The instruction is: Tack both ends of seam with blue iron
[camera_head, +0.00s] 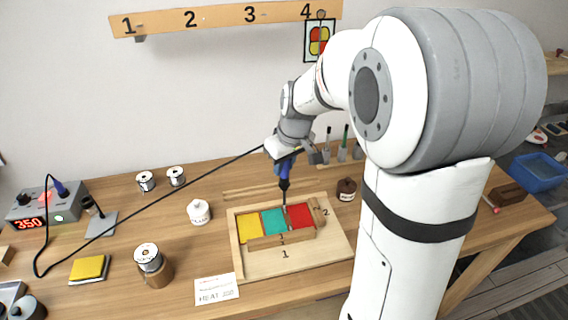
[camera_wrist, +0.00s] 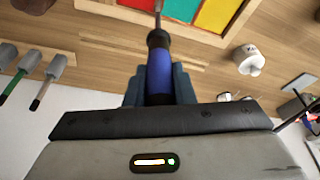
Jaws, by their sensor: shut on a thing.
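My gripper (camera_head: 284,154) is shut on the blue iron, whose blue handle (camera_wrist: 160,76) shows between the fingers in the wrist view. The iron points down over the wooden frame of coloured panes. The frame holds a yellow pane (camera_head: 249,228), a teal pane (camera_head: 273,222) and a red pane (camera_head: 300,216). The iron's dark tip end (camera_head: 285,192) is at the seam between the teal and red panes, near its far end. I cannot tell whether the tip touches the seam.
A heater box (camera_head: 45,203) reading 350 stands at the left, its black cable running to the iron. Brushes (camera_head: 344,145) stand behind.

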